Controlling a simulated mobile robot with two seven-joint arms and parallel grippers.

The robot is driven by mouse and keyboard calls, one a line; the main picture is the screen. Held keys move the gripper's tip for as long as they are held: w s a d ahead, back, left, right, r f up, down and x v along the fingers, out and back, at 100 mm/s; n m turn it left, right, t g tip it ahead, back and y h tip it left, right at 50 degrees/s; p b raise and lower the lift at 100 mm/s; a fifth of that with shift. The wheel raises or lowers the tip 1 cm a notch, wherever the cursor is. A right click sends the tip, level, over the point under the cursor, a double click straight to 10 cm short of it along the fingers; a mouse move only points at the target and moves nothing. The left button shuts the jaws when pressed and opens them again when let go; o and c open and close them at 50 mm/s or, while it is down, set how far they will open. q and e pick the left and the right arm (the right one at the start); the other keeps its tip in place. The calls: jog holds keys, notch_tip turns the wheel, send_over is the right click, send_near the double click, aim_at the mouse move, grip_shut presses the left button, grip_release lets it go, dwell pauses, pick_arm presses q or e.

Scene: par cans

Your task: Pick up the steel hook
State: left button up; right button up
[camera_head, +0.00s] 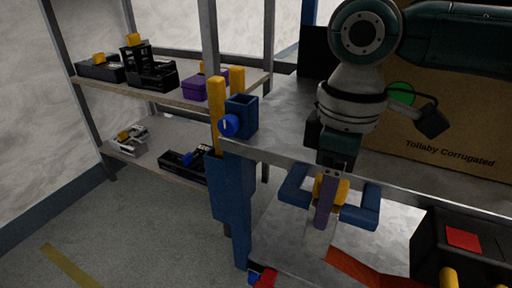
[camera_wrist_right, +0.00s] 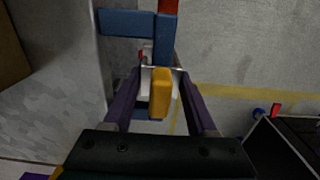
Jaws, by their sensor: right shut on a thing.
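My right gripper (camera_head: 326,205) has purple fingers and points down in front of the shelf edge. It is shut on a yellow handle-like piece (camera_head: 342,188), which also shows between the fingers in the right wrist view (camera_wrist_right: 160,92). A pale grey strip (camera_head: 317,240) shows below the fingers, and pale metal shows behind the yellow piece in the wrist view. I take this to be the steel hook with its yellow grip; its hook shape is mostly hidden. Blue bars (camera_head: 366,211) stand on both sides of the fingers. My left gripper is not in view.
A cardboard box (camera_head: 448,130) stands on the grey shelf (camera_head: 276,118). A blue holder (camera_head: 240,116) sits at the shelf's left end by a post. A black crate (camera_head: 427,247) is at lower right, beside an orange-red strip (camera_head: 358,268). Open floor (camera_head: 130,235) lies left.

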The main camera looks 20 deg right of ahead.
grip_shut()
jog(key=shift+r, duration=0.1)
dwell(0.6)
